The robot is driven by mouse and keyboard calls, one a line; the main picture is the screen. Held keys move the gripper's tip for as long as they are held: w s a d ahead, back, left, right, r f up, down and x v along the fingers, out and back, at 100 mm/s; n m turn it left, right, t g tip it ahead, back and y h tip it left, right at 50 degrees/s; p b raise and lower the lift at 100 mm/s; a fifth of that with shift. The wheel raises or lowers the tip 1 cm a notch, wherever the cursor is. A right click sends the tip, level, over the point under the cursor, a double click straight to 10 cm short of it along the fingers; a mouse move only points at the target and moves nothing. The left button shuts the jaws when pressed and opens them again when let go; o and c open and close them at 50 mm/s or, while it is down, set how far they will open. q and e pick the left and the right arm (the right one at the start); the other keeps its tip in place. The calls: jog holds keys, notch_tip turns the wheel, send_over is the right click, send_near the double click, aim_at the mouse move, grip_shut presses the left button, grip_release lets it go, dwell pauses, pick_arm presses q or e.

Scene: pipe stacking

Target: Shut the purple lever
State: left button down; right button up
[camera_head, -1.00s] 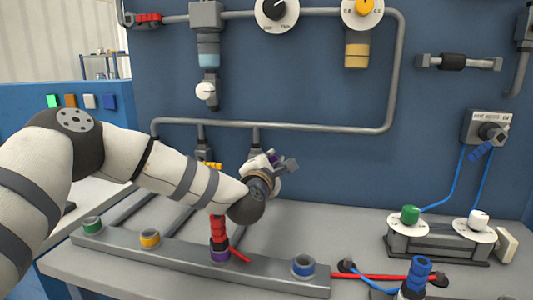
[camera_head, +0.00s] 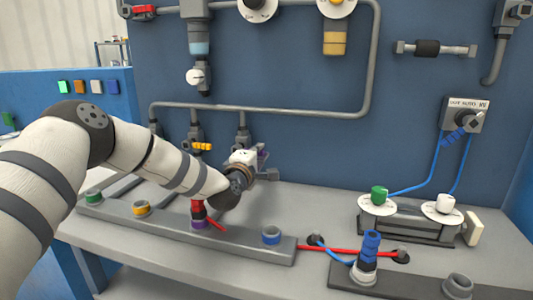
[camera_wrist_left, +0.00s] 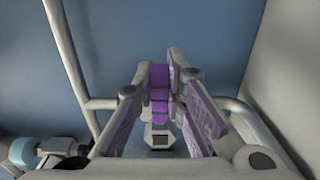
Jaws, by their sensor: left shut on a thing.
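The purple lever (camera_wrist_left: 159,95) shows in the left wrist view as a ribbed purple handle between my left gripper's fingertips, above a grey fitting (camera_wrist_left: 160,138). My left gripper (camera_wrist_left: 165,85) is shut on the lever, with its fingers on either side. In the head view my left gripper (camera_head: 265,165) is in front of the blue wall, by the lower end of a short vertical pipe. The lever is mostly hidden there behind the gripper. My right gripper is in neither view.
Grey pipes (camera_head: 270,109) run along the blue wall. A yellow lever (camera_head: 202,146) is left of my gripper. Below, a grey rack (camera_head: 270,254) holds coloured rings and a red-and-purple post (camera_head: 198,212). A blue post (camera_head: 370,248) stands at the front right.

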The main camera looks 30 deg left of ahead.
pick_arm(q)
jog(key=shift+a+r, duration=0.1)
dwell(0.4)
jog(key=c, duration=1.6)
grip_release()
jog(key=v, duration=1.2)
